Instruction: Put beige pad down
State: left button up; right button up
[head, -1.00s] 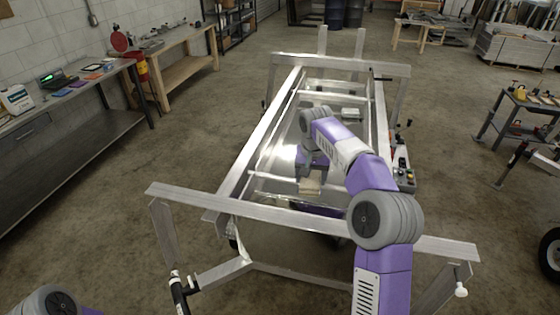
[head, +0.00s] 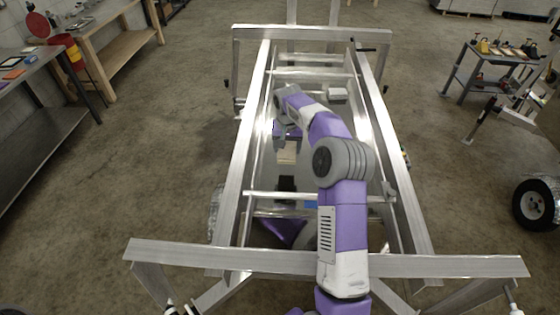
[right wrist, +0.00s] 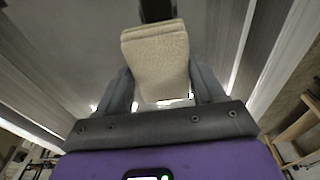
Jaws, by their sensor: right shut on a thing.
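The beige pad (head: 287,153) is a small thick block, gripped between the two grey fingers of my right gripper (head: 286,143). In the right wrist view the pad (right wrist: 157,52) sticks out past the fingers of my right gripper (right wrist: 162,82), with a finger on each side. My right arm reaches into the aluminium trailer frame (head: 239,165), and the pad is over its grey inner floor. Whether the pad touches the floor I cannot tell. My left gripper is out of view.
A small pale box (head: 338,94) sits further back in the trailer. A dark item (head: 287,184) lies nearer than the pad, before a crossbar (head: 278,196). Side rails and a front beam (head: 440,266) enclose the area. A workbench (head: 40,60) stands left, a tool cart (head: 500,62) right.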

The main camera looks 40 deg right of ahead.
aim_at(287, 151)
notch_tip(287, 151, down, 8)
jog(key=shift+p, duration=0.3)
jog(key=o, duration=1.1)
jog(key=shift+f, duration=0.15)
jog(key=r, duration=0.8)
jog(key=s+a+r, duration=0.1)
jog(key=r, duration=0.3)
jog(key=shift+s+r+b, duration=0.1)
jog(key=shift+r+b, duration=0.05)
jog(key=shift+b, duration=0.15)
